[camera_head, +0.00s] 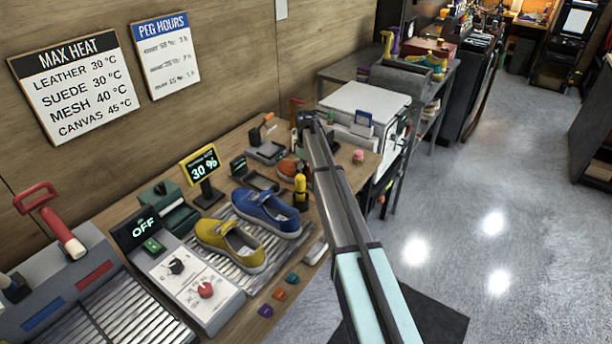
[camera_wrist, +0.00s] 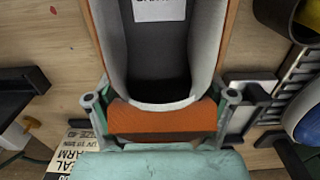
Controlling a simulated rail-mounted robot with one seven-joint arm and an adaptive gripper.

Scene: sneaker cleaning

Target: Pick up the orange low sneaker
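The orange low sneaker fills the upper middle of the wrist view, seen from above, with a pale lining and dark insole. Its orange heel (camera_wrist: 163,117) is nearest to me. My gripper (camera_wrist: 162,105) has one finger on each side of the heel, spread about as wide as it. I cannot tell whether the fingers press on it or stand just clear. In the head view a small part of the orange sneaker (camera_head: 289,167) shows on the workbench, left of my arm. My gripper is mostly hidden there behind my arm.
A blue shoe (camera_head: 268,212) and a yellow shoe (camera_head: 231,245) lie on a metal rack left of the orange sneaker. A dark bottle with a yellow top (camera_head: 300,190) stands close to my arm. A white box-like unit (camera_head: 365,105) is behind. Open floor is right.

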